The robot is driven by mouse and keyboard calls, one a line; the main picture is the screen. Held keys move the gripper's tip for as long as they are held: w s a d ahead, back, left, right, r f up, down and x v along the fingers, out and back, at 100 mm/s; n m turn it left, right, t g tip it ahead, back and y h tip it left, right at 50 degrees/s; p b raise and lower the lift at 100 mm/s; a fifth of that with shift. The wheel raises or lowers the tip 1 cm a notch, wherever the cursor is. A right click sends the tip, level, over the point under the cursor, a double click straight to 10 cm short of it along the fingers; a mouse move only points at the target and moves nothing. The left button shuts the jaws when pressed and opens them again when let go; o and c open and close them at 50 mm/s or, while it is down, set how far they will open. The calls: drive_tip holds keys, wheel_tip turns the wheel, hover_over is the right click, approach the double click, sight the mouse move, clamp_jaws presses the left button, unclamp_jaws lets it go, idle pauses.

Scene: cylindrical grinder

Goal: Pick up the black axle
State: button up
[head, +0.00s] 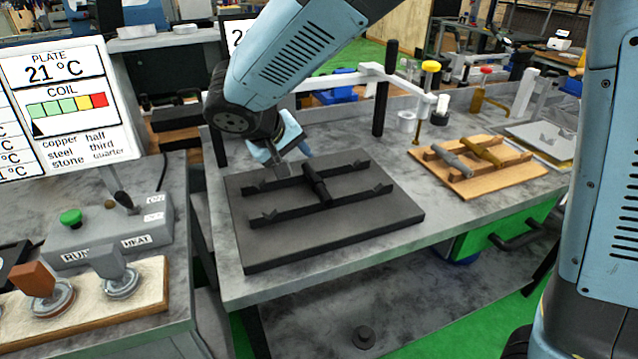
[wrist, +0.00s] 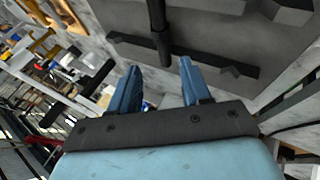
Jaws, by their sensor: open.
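The black axle (head: 316,184) lies across two dark rails on a black board (head: 340,235) on the grey workbench. In the wrist view the axle (wrist: 160,30) shows as a dark bar beyond the fingertips, its end between them in the picture. My gripper (head: 288,165) is above the back left part of the board, behind and to the left of the axle. In the wrist view my gripper (wrist: 160,78) has its two blue fingers apart with nothing between them. It appears clear of the axle.
A wooden board (head: 500,185) with a grey and a brass axle lies to the right on the bench. A white bar on posts (head: 350,80) stands behind the board. A control box (head: 110,230) and a pale tray (head: 120,305) are at left. Bare bench lies between the boards.

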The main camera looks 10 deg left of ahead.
sight(313, 179)
drive_tip(key=x, duration=0.6)
drive_tip(key=shift+s+x, duration=0.25)
drive_tip(key=shift+x, duration=2.35)
drive_tip(key=shift+f, duration=0.15)
drive_tip(key=shift+c, duration=0.3)
clamp_jaws()
